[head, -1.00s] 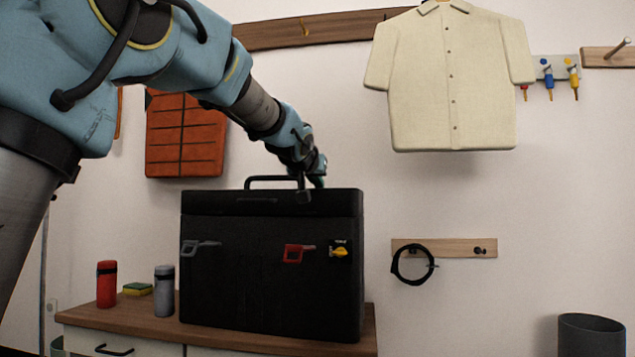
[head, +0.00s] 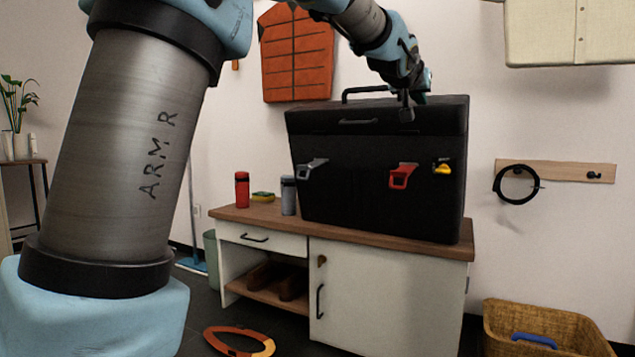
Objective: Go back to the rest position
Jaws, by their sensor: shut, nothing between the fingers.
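My gripper (head: 407,107) shows small at the end of my arm, in front of the upper front edge of a large black case (head: 380,205). Its fingers are together with nothing seen between them. Whether it touches the case cannot be told. The case stands upright on a wooden-topped cabinet (head: 375,285), its top handle (head: 366,92) just left of my gripper. My arm reaches in from the upper left and hides part of the wall.
A red bottle (head: 242,190), a sponge (head: 263,197) and a grey bottle (head: 288,196) stand left of the case. A wicker basket (head: 492,335) is on the floor at right. An orange ring (head: 240,342) lies on the floor. An orange vest (head: 297,55) hangs behind.

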